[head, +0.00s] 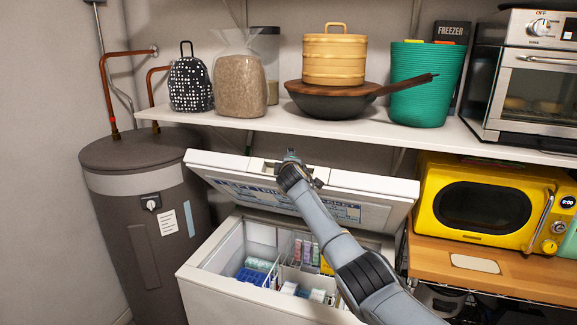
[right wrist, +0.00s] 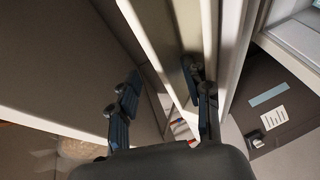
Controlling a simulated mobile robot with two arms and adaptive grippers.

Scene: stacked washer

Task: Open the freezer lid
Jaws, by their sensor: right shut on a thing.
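The white chest freezer (head: 235,292) stands in the lower middle of the head view. Its lid (head: 390,189) is raised at a slant, with its printed underside towards me. The inside shows white wire baskets, a blue tray and several packages. My right gripper (head: 290,160) is at the middle of the lid's upper edge, and my arm covers part of the lid. In the right wrist view, the gripper's dark fingers (right wrist: 163,76) are on either side of the pale lid edge (right wrist: 165,42), shut on the lid. My left gripper is not in view.
A shelf (head: 420,140) hangs close above the lid, bearing a pan (head: 340,101), a bamboo steamer (head: 334,60), a green basket (head: 420,85) and a toaster oven (head: 530,85). A grey water heater (head: 140,225) stands left, a yellow microwave (head: 480,204) right.

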